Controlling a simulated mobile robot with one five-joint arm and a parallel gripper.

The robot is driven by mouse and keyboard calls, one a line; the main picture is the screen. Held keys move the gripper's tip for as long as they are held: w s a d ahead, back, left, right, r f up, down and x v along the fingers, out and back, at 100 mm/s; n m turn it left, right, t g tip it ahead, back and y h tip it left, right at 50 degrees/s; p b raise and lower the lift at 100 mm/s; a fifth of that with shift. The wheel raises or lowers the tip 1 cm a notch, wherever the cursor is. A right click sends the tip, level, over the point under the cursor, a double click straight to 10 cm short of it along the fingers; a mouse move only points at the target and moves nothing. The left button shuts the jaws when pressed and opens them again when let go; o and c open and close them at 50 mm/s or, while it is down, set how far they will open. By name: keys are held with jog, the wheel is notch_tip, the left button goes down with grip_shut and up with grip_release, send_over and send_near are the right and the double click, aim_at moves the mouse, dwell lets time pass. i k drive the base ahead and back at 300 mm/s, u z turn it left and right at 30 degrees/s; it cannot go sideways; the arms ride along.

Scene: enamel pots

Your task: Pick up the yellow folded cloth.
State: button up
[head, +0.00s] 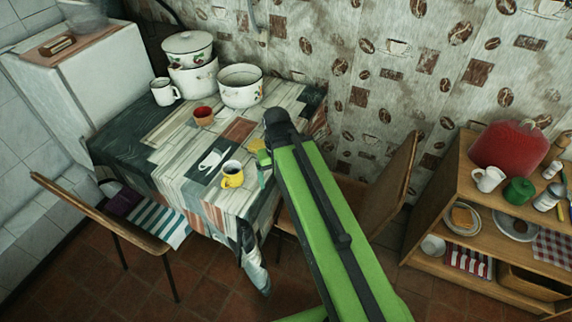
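A small yellow patch (256,145), which looks like the yellow folded cloth, shows on the dining table (150,185) near its right side. It lies just left of my arm's dark end joint, and my arm hides part of it. My gripper (263,170) hangs below that joint, next to the yellow patch. It is mostly hidden behind my green arm, so its fingers and any contact with the cloth cannot be made out.
A yellow mug (232,175) stands close left of my gripper. A red-brown cup (203,116), white mug (165,92) and enamel pots (240,86) stand farther back. Chairs flank the table (100,215) (385,190). A loaded wooden shelf (480,262) is at right.

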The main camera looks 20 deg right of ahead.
aim_at(256, 144)
jog(key=u, duration=1.35)
jog(key=i, duration=0.5)
jog(key=u, duration=0.2)
